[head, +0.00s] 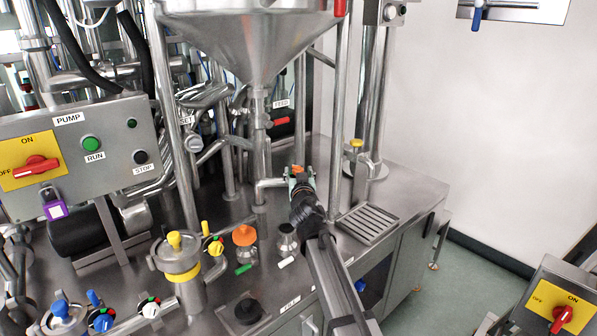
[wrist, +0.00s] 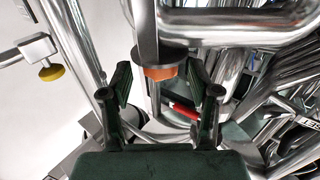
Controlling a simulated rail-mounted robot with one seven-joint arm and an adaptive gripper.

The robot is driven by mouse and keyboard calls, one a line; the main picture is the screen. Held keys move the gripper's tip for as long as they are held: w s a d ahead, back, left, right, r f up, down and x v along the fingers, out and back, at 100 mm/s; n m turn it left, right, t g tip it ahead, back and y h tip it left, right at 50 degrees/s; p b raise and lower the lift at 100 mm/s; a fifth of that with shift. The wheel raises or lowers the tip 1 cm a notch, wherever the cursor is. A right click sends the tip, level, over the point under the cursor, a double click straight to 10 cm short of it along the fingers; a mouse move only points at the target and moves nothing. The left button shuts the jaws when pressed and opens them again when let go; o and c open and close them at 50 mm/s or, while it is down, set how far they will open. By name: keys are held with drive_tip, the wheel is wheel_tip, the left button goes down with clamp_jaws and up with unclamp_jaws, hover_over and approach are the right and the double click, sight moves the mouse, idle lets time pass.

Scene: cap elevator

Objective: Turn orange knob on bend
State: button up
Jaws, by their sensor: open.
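The orange knob (wrist: 160,73) is on the end of a steel pipe bend. In the wrist view it shows in the gap between the two dark green fingers of my gripper (wrist: 158,84). The fingers are open, with visible space on both sides of the knob. I cannot tell how far it lies in depth from the fingertips. In the head view my gripper (head: 301,180) is at the pipe below the funnel, and a bit of the orange knob (head: 298,169) shows just above it.
Another orange knob (head: 245,236) stands on the steel table, left of my arm. A red-handled valve (head: 281,122) sits on the pipe above my gripper. A drain grate (head: 368,223) lies to the right. The large funnel (head: 247,35) hangs overhead, and vertical posts stand close by.

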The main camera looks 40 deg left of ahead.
drive_tip(key=v, duration=1)
drive_tip(key=shift+w, duration=0.1)
